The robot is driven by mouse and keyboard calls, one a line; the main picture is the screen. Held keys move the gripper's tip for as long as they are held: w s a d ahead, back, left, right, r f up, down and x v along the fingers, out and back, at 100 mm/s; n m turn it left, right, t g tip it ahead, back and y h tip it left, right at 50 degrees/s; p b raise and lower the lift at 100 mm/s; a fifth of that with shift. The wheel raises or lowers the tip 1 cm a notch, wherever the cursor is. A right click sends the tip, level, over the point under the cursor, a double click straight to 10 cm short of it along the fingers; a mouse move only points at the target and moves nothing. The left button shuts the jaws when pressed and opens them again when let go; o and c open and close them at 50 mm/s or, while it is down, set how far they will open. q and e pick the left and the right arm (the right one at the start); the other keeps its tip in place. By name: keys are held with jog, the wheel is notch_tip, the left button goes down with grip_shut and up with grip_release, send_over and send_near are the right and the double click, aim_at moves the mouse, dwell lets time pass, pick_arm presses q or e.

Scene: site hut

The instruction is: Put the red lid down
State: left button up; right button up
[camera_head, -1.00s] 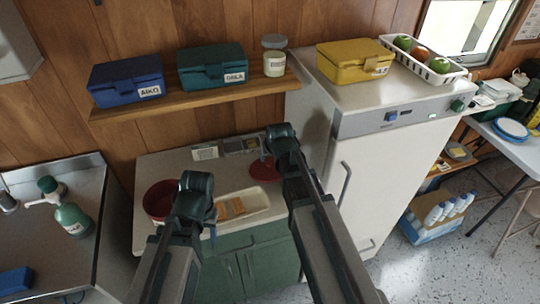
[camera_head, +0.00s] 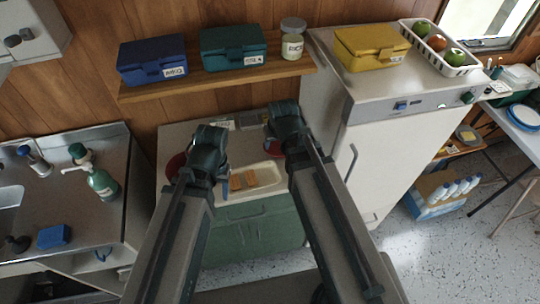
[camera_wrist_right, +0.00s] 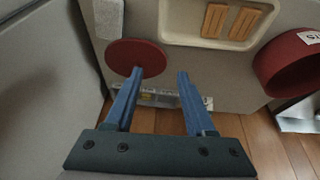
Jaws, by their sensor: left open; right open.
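The red lid (camera_wrist_right: 130,57) is a flat disc that appears to lie on the grey counter top in the right wrist view. My right gripper (camera_wrist_right: 160,73) is open; one blue finger overlaps the lid's edge and the other is clear of it. I cannot tell whether that finger touches the lid. In the head view the lid is largely hidden by my right gripper (camera_head: 277,150). My left gripper (camera_head: 223,183) is open over the counter, between the red pot (camera_head: 173,168) and the cream tray. The pot, with a white label, also shows in the right wrist view (camera_wrist_right: 284,72).
The cream tray (camera_wrist_right: 167,32) holds flat orange-brown pieces and sits between lid and pot. Small items stand along the wall (camera_head: 250,120). A shelf (camera_head: 215,80) with boxes and a jar hangs above. A white fridge (camera_head: 385,150) stands on the right and a sink unit on the left.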

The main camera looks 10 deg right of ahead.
jog(key=s+a+n+g, duration=0.1)
jog(key=s+a+g, duration=0.1)
jog(key=s+a, duration=0.2)
jog(key=s+a+f+n+g+h, duration=0.1)
jog(key=s+a, duration=0.3)
jog(key=s, duration=0.5)
jog(key=shift+s+a+f+n+g, duration=0.15)
jog(key=shift+s+a+n+g, duration=0.1)
jog(key=shift+n+g, duration=0.45)
notch_tip(320, 180, down, 4)
jog(key=b, duration=0.4)
